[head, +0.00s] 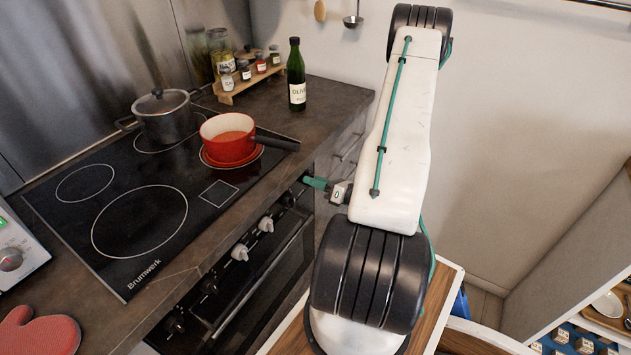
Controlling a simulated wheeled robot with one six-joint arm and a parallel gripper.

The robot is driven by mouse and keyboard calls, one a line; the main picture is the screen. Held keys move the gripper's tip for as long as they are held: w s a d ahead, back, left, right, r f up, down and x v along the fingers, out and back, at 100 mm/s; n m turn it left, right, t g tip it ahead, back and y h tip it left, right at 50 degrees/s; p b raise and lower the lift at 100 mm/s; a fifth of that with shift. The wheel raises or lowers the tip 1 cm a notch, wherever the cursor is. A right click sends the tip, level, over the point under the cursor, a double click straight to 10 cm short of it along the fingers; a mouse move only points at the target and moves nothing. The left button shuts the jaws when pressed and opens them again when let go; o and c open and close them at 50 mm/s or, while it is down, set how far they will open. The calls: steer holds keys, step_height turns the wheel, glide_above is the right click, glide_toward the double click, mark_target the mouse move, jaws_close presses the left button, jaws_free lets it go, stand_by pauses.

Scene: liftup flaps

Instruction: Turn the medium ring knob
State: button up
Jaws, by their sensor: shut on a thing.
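The oven front panel (222,268) below the counter edge carries a row of knobs. Two pale knobs, one (266,224) and another (240,252), sit in the middle. Dark round parts of the row show nearer the front, one (209,286) and another (175,325). My gripper (306,182) has teal fingers and reaches in from the right at the panel's far end. It is shut on a knob there, which the fingers and counter edge mostly hide. I cannot read any marks by the knobs.
The black hob (95,255) has several rings; one glows red under a red saucepan (228,140), whose handle points toward my arm. A lidded grey pot (163,117) stands behind. An olive oil bottle (297,80) and spice rack (245,82) stand on the counter (335,98).

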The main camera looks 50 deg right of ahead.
steer(key=shift+m, duration=0.8)
steer(key=o, duration=1)
steer(key=shift+s+d+f, duration=0.1)
steer(key=shift+s+d, duration=0.1)
steer(key=shift+s, duration=1.1)
steer(key=shift+s+d+f, duration=0.1)
steer(key=shift+s+d, duration=0.1)
steer(key=shift+s, duration=1.05)
steer(key=shift+s+d, duration=0.2)
steer(key=shift+s, duration=1.1)
